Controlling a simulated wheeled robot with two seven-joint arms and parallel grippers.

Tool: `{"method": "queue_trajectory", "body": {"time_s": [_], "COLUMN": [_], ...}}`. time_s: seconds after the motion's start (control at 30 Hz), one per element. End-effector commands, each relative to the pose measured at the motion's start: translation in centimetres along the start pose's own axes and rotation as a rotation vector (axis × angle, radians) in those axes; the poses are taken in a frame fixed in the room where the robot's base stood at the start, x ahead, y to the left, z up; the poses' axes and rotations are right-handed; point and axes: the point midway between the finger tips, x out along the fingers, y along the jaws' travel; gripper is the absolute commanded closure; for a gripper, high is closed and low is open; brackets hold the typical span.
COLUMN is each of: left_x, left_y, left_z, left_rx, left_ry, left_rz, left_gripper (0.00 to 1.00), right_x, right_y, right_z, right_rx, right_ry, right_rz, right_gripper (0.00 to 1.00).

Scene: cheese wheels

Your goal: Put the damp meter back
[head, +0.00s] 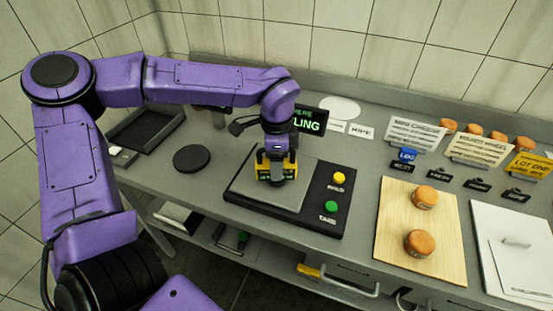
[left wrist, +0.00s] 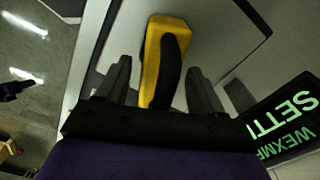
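The damp meter appears to be the yellow device with a black handle (left wrist: 151,50). In the head view its yellow body (head: 264,174) shows low under my left gripper, over the grey plate of a black-framed scale (head: 240,187). My left gripper (head: 277,152) points down at it. In the left wrist view the fingers (left wrist: 157,72) stand apart, one on each side of the handle, with gaps showing. I cannot tell whether the meter rests flat on the plate. My right gripper is out of view.
A lit display (head: 310,120) stands behind the scale; yellow and green buttons (head: 338,178) are on its right. A wooden board (head: 396,240) holds two orange cheese wheels (head: 419,243). A black tray (head: 143,128) and black disc (head: 191,158) lie left. Signs and more wheels stand back right.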

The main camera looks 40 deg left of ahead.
Motion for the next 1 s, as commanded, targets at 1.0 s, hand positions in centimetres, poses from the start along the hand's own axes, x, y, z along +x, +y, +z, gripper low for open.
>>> {"method": "queue_trajectory", "body": {"time_s": [1.0], "left_x": [-12.4], "left_y": [0.0], "left_z": [0.0], "left_rx": [0.001], "left_ry": [0.0], "left_rz": [0.0], "left_gripper": [0.32], "right_x": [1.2], "right_y": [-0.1], "right_z": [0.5], "right_rx": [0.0], "right_ry": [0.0], "right_rz": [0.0], "right_gripper": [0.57]}}
